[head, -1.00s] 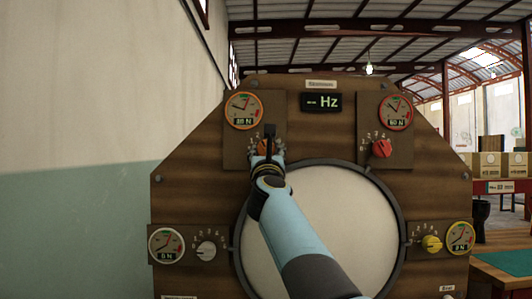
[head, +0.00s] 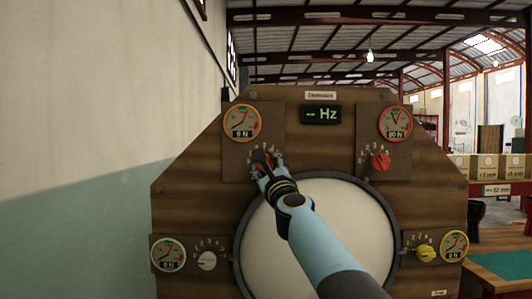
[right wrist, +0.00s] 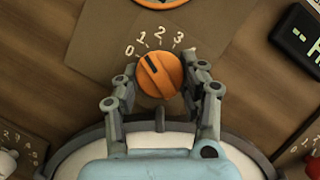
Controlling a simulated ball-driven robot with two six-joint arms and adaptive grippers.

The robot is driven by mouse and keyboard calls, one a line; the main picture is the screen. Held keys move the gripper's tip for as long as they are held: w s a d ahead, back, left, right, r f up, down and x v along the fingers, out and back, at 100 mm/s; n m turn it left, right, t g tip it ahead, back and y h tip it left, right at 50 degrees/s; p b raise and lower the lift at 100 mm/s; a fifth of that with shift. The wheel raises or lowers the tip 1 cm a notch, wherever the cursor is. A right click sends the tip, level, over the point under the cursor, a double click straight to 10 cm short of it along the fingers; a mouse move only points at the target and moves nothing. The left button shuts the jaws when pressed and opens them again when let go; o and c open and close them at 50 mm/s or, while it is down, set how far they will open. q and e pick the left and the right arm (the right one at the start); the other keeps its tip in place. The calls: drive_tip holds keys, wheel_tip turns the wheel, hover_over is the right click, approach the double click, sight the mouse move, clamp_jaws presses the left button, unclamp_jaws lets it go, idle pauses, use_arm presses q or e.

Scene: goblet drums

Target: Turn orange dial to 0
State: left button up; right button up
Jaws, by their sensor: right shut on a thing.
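The orange dial (right wrist: 168,84) sits on the wooden panel under its printed numbers 0, 1, 2 and 3. Its black mark points up and to the left, toward the 0 and 1 side. My right gripper (right wrist: 160,72) is shut on the dial, one finger on each side. In the head view my right gripper (head: 264,160) covers most of the dial. The orange-rimmed gauge (head: 241,121) above it reads 0 N. My left gripper is not in view.
A red dial (head: 380,160), a white dial (head: 207,261) and a yellow dial (head: 425,252) sit on the same panel around a large pale drumhead (head: 345,215). A dark display (head: 320,115) shows "-- Hz". A wall stands at the left.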

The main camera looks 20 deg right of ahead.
drive_tip(key=n+p, duration=0.1)
drive_tip(key=n+y+p, duration=0.1)
drive_tip(key=n+p, duration=0.1)
drive_tip(key=n+g+y+p, duration=0.1)
drive_tip(key=n, duration=0.1)
drive_tip(key=shift+r, duration=0.3)
drive_tip(key=shift+f+n+g+y+p, duration=0.15)
drive_tip(key=shift+n+g+y+p, duration=0.15)
drive_tip(key=shift+n+p, duration=0.7)
drive_tip(key=shift+f, duration=0.1)
drive_tip(key=o, duration=1.2)
drive_tip(key=v, duration=1.2)
